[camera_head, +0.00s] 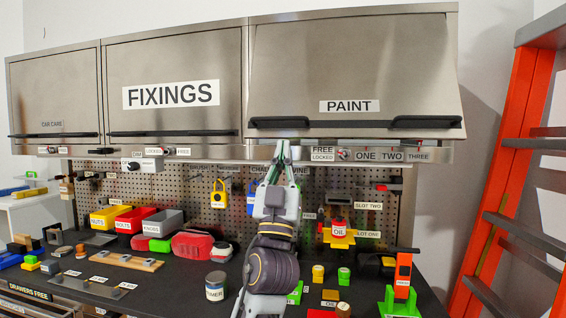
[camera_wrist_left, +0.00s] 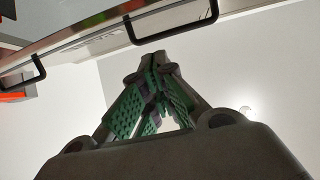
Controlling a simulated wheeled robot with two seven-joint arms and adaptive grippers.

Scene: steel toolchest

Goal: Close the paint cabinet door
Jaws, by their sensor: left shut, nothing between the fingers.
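The paint cabinet door (camera_head: 350,75) is the steel panel at the upper right with the PAINT label (camera_head: 349,106). It is slightly ajar: its bottom edge leans out from the cabinet, its top edge at the frame. Two black bar handles run along its lower edge, one at the left (camera_head: 280,122) and one at the right (camera_head: 427,122). My left gripper (camera_head: 282,150) points up just below the left handle. It is shut and empty. In the left wrist view its fingertips (camera_wrist_left: 153,62) are near a black handle (camera_wrist_left: 172,22); I cannot tell whether they touch. My right gripper is not in view.
The FIXINGS door (camera_head: 172,95) and car care door (camera_head: 52,92) beside it are shut. A latch strip (camera_head: 375,155) runs below the doors. A pegboard and cluttered black worktop lie below. An orange ladder (camera_head: 505,170) stands at the right.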

